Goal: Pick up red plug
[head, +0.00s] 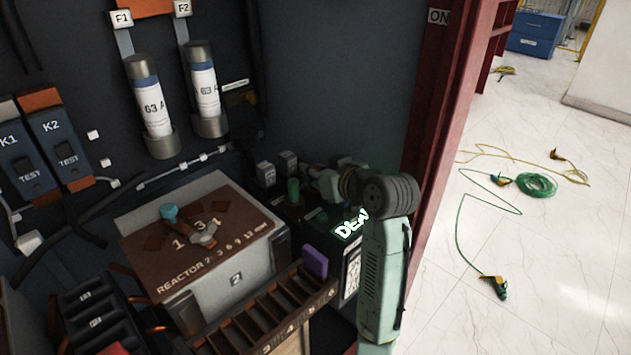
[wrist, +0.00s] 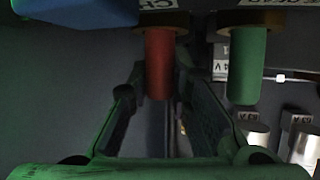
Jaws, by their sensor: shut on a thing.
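The red plug (wrist: 160,62) is a short upright-looking cylinder in the wrist view, seated against a dark round collar at the top of the picture. My gripper (wrist: 160,88) has one finger on each side of it and is shut on the plug. The plug still touches its collar in this view. In the head view my gripper (head: 324,184) reaches left from my pale green arm, low by the dark back wall. The red plug cannot be made out there; my arm and gripper seem to cover it.
A green plug (wrist: 247,65) stands close to the right of the red one; it also shows in the head view (head: 293,190). A reactor box (head: 236,278), a slotted rack with a purple block (head: 314,261), and a red door frame (head: 440,100) surround my arm.

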